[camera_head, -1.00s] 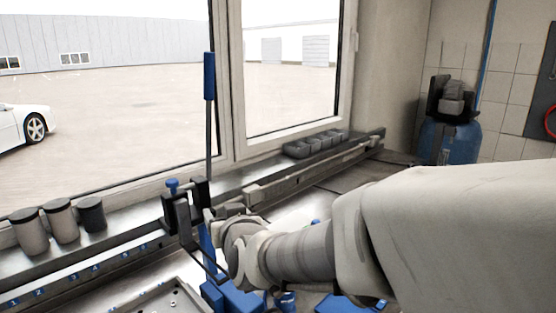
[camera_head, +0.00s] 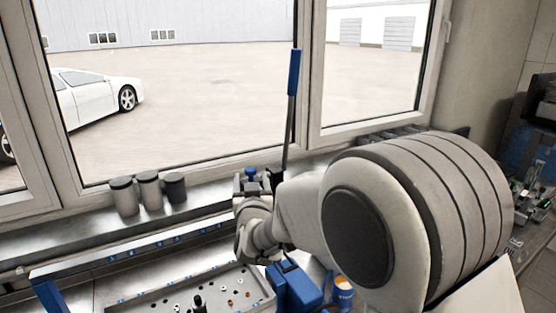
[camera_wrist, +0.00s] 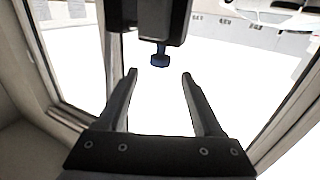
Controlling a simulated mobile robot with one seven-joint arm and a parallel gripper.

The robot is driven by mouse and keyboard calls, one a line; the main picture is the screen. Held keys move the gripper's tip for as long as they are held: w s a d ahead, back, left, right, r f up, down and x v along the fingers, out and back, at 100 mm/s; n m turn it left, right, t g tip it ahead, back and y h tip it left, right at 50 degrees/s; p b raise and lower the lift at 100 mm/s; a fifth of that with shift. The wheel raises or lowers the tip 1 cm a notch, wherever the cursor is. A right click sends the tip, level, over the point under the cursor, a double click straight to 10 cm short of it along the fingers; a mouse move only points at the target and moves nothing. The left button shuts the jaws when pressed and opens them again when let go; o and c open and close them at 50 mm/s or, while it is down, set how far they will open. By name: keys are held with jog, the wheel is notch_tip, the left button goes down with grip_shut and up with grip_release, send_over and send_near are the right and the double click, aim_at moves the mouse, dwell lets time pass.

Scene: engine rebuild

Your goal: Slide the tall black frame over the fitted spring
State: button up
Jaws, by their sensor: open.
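In the head view a dark block with a blue knob (camera_head: 250,171) on top stands beside the upright lever, mostly hidden behind my wrist. It may be part of the tall black frame. In the wrist view, a black body (camera_wrist: 145,22) hangs in from the top edge, with a blue knob (camera_wrist: 160,56) below it in the picture. My gripper (camera_wrist: 159,75) is open with nothing between its fingers. The knob appears just beyond the fingertips, and I cannot tell if they touch. I cannot make out the fitted spring.
A lever with a blue handle (camera_head: 293,72) rises before the window. Several small parts lie in a grey tray (camera_head: 143,301) at the front. Lidded canisters (camera_head: 149,189) stand on the sill. A blue block (camera_head: 296,288) and a cup (camera_head: 342,290) sit close below my arm.

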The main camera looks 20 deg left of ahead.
jog(key=p+x, duration=0.2)
jog(key=x, duration=0.7)
jog(key=shift+w, duration=0.1)
grip_shut()
dwell(1.3)
